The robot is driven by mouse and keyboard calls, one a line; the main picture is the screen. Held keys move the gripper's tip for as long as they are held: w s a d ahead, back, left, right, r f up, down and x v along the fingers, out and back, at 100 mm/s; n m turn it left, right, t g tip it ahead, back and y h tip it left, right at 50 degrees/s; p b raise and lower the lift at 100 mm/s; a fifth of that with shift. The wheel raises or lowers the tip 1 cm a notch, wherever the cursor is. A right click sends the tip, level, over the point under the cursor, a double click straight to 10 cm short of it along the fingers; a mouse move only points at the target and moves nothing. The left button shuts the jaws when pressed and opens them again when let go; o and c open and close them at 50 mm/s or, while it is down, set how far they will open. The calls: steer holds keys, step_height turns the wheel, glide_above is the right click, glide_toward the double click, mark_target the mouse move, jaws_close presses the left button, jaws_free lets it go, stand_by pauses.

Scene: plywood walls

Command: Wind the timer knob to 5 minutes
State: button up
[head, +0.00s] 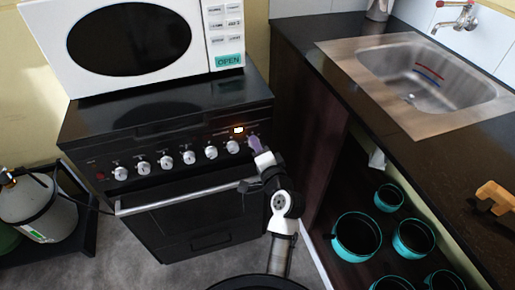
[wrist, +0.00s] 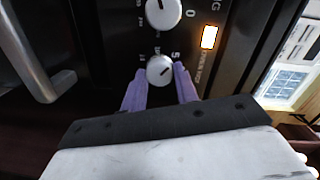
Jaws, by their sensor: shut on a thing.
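The timer knob (wrist: 160,70) is round and white with a dark pointer line, on the stove's black front panel. In the wrist view it sits between the two purple fingertips of my gripper (wrist: 161,86), which are shut on its sides. Its dark line points up and to the right, and a printed 5 shows at its upper right. In the head view my gripper (head: 256,145) is at the right end of the knob row and largely hides this knob.
A neighbouring white knob (wrist: 163,12) is close beside my gripper. The stove's oven handle (head: 185,194) sticks out below the panel, near my arm. A lit orange display (head: 239,130) is above the knobs. A white microwave (head: 212,70) stands on top. The dark counter (head: 310,65) is at right.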

steer(key=shift+a+r, duration=0.1)
steer(key=o, duration=1)
steer(key=shift+c, duration=0.2)
steer(key=shift+s, duration=0.1)
